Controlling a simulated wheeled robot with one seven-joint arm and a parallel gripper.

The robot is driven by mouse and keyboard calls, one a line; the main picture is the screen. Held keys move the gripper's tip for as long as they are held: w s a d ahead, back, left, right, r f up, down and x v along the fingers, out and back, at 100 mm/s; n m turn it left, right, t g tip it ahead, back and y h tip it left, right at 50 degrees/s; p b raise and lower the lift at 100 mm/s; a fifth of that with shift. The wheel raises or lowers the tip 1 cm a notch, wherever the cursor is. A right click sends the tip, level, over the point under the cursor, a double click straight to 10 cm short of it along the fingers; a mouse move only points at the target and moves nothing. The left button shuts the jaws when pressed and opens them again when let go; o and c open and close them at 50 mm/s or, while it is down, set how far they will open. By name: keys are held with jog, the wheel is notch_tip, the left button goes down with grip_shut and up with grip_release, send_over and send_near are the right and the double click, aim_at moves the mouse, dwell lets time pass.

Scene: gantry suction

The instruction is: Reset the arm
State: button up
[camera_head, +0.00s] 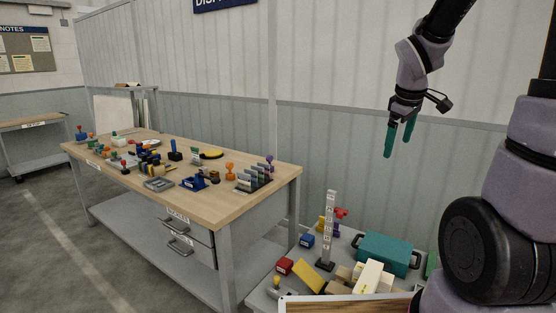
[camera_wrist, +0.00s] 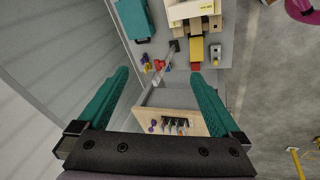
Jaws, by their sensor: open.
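My gripper (camera_head: 399,140) is raised in the air in front of the panelled wall, with its teal fingers pointing down. It also shows in the wrist view (camera_wrist: 160,85), where the two teal fingers stand wide apart. Nothing is between the fingers. It hangs well above the grey cart (camera_head: 262,287) and touches nothing.
A wooden workbench (camera_head: 250,200) with several small tools and blocks stands at the left. The cart below holds a teal box (camera_head: 388,254), a tall pale post (camera_head: 329,230), a red block (camera_head: 284,266) and a blue block (camera_head: 307,240). Open floor (camera_head: 60,240) lies at the left.

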jog(key=s+a+r+m+t+y, duration=0.1)
jog(key=s+a+r+m, duration=0.2)
jog(key=s+r+m, duration=0.2)
jog(key=s+a+r+m+t+y, duration=0.2)
jog(key=s+r+m, duration=0.4)
jog(key=s, duration=0.4)
jog(key=shift+a+r, duration=0.45)
jog(key=shift+a, duration=0.45)
jog(key=shift+s, duration=0.1)
